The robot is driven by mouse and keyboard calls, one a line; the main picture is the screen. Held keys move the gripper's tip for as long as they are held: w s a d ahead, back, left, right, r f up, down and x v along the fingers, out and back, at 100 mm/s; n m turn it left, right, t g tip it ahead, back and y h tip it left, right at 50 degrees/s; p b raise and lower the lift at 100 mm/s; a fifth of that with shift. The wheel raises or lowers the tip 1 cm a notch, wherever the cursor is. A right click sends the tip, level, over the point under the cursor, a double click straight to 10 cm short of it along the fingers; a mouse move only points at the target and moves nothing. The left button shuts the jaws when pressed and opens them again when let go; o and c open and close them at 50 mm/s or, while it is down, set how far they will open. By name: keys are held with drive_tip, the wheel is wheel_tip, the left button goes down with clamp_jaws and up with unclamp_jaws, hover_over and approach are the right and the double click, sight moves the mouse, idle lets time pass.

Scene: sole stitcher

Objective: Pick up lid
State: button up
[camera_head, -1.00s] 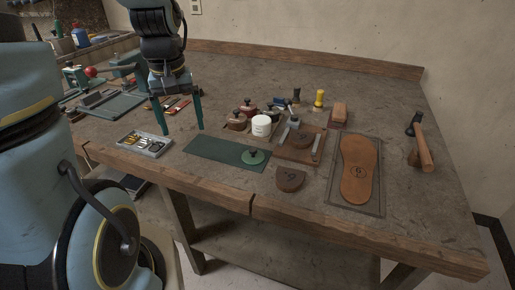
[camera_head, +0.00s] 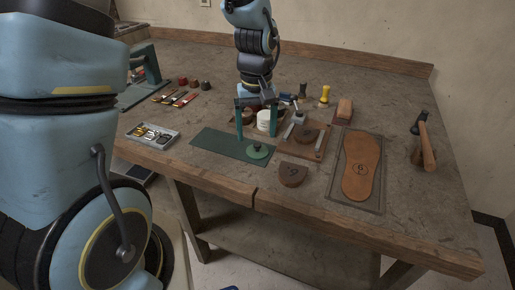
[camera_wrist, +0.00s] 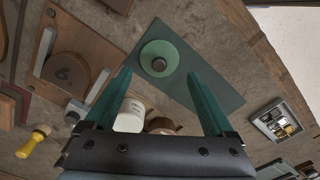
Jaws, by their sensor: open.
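A round green lid (camera_head: 257,152) with a dark knob lies on the right part of a dark green mat (camera_head: 207,140). In the wrist view the lid (camera_wrist: 150,48) lies just beyond the fingertips, roughly centred between them, with its knob up. My gripper (camera_head: 256,136) is open and empty, its two green fingers pointing down above the mat, behind the lid. The fingers also show in the wrist view (camera_wrist: 158,74), one on each side. The gap between fingertips and lid height is hard to judge.
A white jar (camera_head: 264,119) stands behind the fingers, with brown pots near it. A board with a heel piece (camera_head: 305,135) is to the right, a loose heel piece (camera_head: 292,175) in front right, and a grey tray (camera_head: 153,135) to the left.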

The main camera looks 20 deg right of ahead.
sight(257, 143)
drive_tip(key=shift+s+f+p, duration=0.15)
drive_tip(key=shift+f+p, duration=0.25)
drive_tip(key=shift+f, duration=1.65)
drive_tip(key=c, duration=1.1)
drive_tip(key=shift+r, duration=0.1)
